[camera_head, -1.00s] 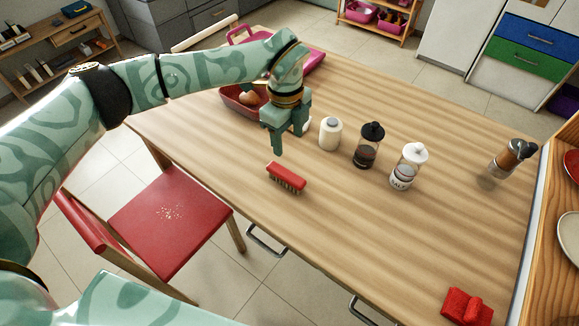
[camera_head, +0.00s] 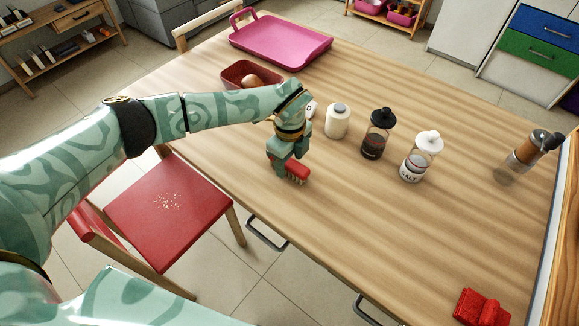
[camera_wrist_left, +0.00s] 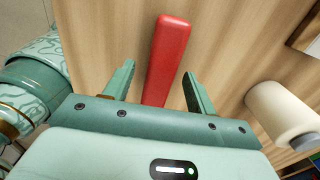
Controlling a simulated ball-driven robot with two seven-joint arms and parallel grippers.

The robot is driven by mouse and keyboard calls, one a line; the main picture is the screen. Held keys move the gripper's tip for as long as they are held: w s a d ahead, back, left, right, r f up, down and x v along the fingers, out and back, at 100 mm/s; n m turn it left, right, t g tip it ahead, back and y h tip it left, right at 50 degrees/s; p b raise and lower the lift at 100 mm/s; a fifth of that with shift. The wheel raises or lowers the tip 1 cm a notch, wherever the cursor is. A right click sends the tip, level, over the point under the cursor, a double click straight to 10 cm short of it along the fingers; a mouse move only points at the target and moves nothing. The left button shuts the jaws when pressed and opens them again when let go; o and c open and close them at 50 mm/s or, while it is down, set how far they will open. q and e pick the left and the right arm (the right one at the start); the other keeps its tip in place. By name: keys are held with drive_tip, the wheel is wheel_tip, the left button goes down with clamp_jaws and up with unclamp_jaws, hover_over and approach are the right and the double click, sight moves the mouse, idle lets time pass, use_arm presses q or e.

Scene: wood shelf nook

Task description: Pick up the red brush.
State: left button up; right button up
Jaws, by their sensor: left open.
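The red brush (camera_head: 296,172) lies on the wooden table near its front edge, bristles facing the right in the head view. My left gripper (camera_head: 285,165) is low over the brush and hides part of it. In the left wrist view, the brush's red back (camera_wrist_left: 167,55) runs between the two spread fingers of my left gripper (camera_wrist_left: 157,82). There is a gap on each side, and the fingers look open. My right gripper is not in view.
A white roll-like jar (camera_head: 337,122), a dark-lidded jar (camera_head: 376,140) and a salt jar (camera_head: 418,163) stand right of the gripper. A red basket (camera_head: 236,75) and pink tray (camera_head: 275,45) lie behind.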

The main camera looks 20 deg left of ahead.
use_arm(q)
drive_tip(key=shift+f, duration=0.55)
drive_tip(key=shift+r, duration=0.15)
drive_tip(key=c, duration=1.1)
